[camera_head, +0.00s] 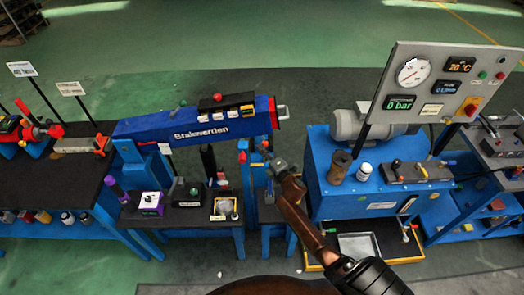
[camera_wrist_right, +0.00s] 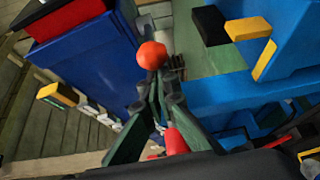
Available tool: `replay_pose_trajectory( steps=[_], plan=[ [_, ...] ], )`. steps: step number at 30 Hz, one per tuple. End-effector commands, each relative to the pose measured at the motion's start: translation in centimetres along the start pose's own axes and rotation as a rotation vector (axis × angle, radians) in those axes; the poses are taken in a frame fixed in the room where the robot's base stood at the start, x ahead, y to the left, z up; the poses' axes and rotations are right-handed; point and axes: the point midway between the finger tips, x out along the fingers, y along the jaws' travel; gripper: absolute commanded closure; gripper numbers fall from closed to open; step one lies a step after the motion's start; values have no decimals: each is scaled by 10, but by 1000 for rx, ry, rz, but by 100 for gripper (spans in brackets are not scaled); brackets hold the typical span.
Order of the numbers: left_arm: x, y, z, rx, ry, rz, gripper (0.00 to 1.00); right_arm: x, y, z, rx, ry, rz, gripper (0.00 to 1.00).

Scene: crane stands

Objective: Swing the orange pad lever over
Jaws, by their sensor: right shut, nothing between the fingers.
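An orange-red ball knob (camera_wrist_right: 152,55) shows in the right wrist view, just past my right fingertips; I take it for the end of the orange pad lever. Its stem is hidden behind the fingers. In the head view my right gripper (camera_head: 268,158) is beside the right end of the blue "Brakwerden" beam (camera_head: 190,130). In the wrist view the right fingers (camera_wrist_right: 155,92) are together with nothing between them; whether they touch the knob I cannot tell. A second red part (camera_wrist_right: 175,141) shows lower down, partly hidden by the gripper. My left gripper is out of view.
A blue cabinet (camera_head: 325,190) with a motor, and a grey gauge panel (camera_head: 430,85) above it, stand right of the gripper. A dark bench (camera_head: 190,217) with small devices lies left. Black and yellow bars (camera_wrist_right: 250,28) jut out in the wrist view.

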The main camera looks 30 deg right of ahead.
Motion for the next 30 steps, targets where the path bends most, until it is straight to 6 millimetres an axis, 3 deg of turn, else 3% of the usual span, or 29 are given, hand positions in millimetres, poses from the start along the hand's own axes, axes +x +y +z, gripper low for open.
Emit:
replay_pose_trajectory(
  steps=[12, 24, 30],
  plan=[
    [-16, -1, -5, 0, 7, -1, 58, -7, 4, 18, -7, 147, -9, 100],
    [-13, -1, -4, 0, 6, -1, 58, -16, 3, 44, 8, 275, -21, 100],
    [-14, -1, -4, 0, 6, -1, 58, -16, 3, 45, 8, 275, -20, 100]
  ],
)
